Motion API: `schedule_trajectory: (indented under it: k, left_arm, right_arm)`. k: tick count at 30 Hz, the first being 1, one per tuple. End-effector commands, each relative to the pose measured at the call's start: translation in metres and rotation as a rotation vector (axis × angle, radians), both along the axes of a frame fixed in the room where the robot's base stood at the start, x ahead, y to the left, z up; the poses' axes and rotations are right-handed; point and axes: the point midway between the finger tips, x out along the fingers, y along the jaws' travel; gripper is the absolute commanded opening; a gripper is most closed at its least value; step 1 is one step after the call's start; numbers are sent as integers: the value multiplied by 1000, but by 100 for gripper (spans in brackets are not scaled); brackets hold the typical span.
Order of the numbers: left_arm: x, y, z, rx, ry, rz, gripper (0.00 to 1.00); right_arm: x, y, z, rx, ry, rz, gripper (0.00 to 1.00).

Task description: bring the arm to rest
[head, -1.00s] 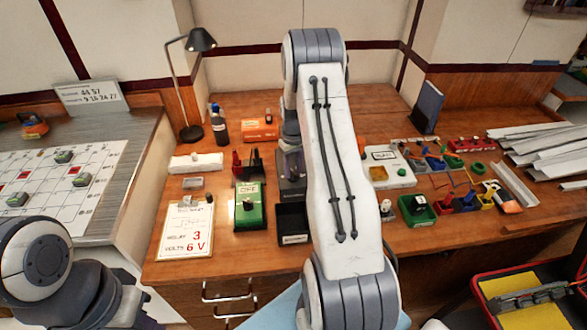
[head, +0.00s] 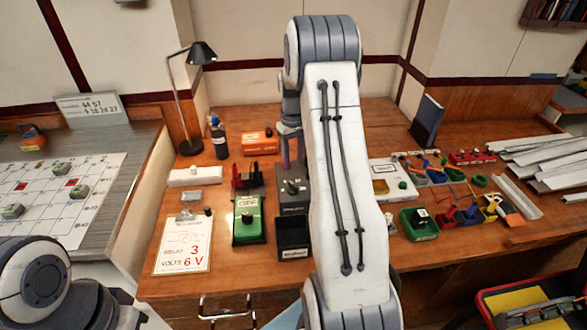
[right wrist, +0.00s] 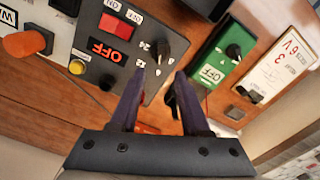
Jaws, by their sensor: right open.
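My right arm stands up in the middle of the head view and reaches over the workbench (head: 350,110). Its gripper (head: 292,152) shows only in part beside the raised arm, above a black knob unit (head: 293,190). In the right wrist view the two dark fingers (right wrist: 161,80) are apart with nothing between them. The black unit with a red OFF switch and a knob (right wrist: 110,55) lies beyond the fingertips, and a green OFF box (right wrist: 212,62) lies to their right. My left arm shows at the lower left of the head view; its gripper is out of view.
A card reading 3 and 6 V (head: 183,245) lies near the bench's front edge, beside the green box (head: 248,222). A desk lamp (head: 200,52) and bottle (head: 219,138) stand at the back. Small bins (head: 418,225) and metal strips (head: 545,155) occupy the right.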

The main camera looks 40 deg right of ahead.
Motion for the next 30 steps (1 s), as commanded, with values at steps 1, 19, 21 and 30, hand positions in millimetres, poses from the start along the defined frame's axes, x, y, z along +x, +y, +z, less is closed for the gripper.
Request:
schedule_trajectory:
  k: [1, 19, 21, 30]
  left_arm:
    - [0, 0, -1, 0, 0, 0, 0]
    - [0, 0, 0, 0, 0, 0, 0]
    - [0, 0, 0, 0, 0, 0, 0]
    - [0, 0, 0, 0, 0, 0, 0]
  right_arm:
    - [0, 0, 3, 0, -1, 0, 46]
    - [0, 1, 5, 0, 0, 2, 46]
    - [2, 10, 8, 1, -1, 13, 46]
    - [-11, 180, 60, 14, -26, 228, 46]
